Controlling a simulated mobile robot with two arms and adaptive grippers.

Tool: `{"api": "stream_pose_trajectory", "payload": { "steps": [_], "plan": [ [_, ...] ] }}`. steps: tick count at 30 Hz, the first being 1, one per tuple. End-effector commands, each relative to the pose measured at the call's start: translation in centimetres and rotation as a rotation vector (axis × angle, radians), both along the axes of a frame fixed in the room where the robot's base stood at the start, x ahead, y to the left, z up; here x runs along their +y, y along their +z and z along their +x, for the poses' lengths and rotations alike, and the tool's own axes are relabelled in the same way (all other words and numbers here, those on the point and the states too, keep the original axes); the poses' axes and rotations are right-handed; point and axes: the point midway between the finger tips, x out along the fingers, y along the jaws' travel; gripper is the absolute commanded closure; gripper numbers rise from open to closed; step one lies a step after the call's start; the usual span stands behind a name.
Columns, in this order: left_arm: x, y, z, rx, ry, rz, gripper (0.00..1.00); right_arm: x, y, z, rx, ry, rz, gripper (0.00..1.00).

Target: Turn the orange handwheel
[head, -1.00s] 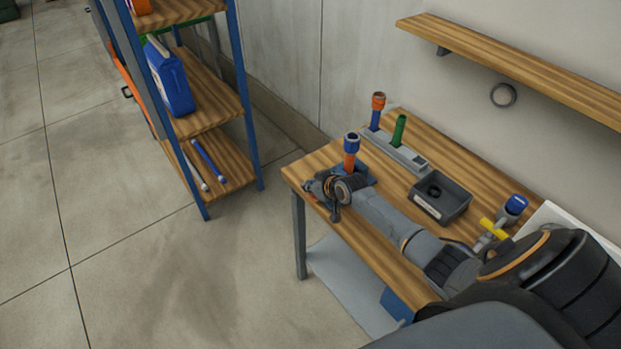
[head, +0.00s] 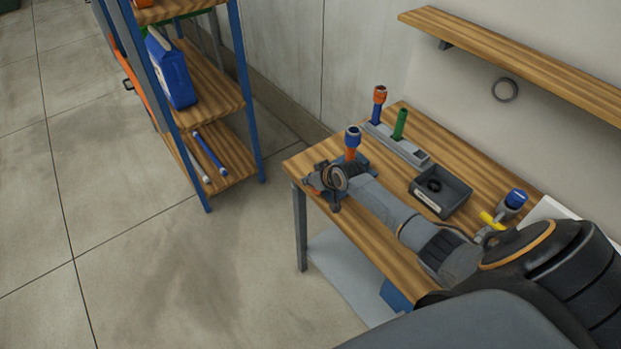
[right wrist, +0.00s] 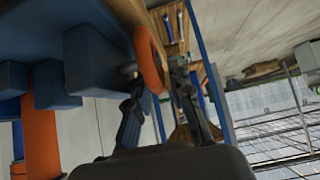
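The orange handwheel (right wrist: 151,62) shows nearly edge-on in the right wrist view, on a short grey stem beside dark blue blocks. In the head view it is mostly hidden behind my right gripper (head: 333,180), at the near left corner of the wooden bench. In the right wrist view the two fingers of my right gripper (right wrist: 160,88) stand apart, with the lower rim of the wheel between them. I cannot tell whether the fingers touch the rim. My left gripper is in neither view.
The bench (head: 470,185) bears a dark tray (head: 452,203) with a black ring, a grey rack (head: 396,146) with orange-topped and green pieces, and a yellow-handled valve (head: 492,221). A shelf unit (head: 238,100) stands left, across open floor. A wall shelf (head: 510,65) hangs above.

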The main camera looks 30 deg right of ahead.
Motion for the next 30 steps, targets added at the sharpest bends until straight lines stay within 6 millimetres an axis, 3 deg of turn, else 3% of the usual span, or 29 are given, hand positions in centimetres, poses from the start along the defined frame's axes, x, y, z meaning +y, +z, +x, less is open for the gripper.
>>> {"api": "stream_pose_trajectory", "payload": {
  "steps": [10, 30],
  "plan": [
    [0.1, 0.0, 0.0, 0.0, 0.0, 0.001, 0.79, -0.1, 1.0, -1.1, -0.001, 0.001, -0.001, 0.79],
    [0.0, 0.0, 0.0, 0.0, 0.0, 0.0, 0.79, -0.7, 7.9, -8.0, 0.001, 0.0, -0.001, 0.79]
  ]
}}
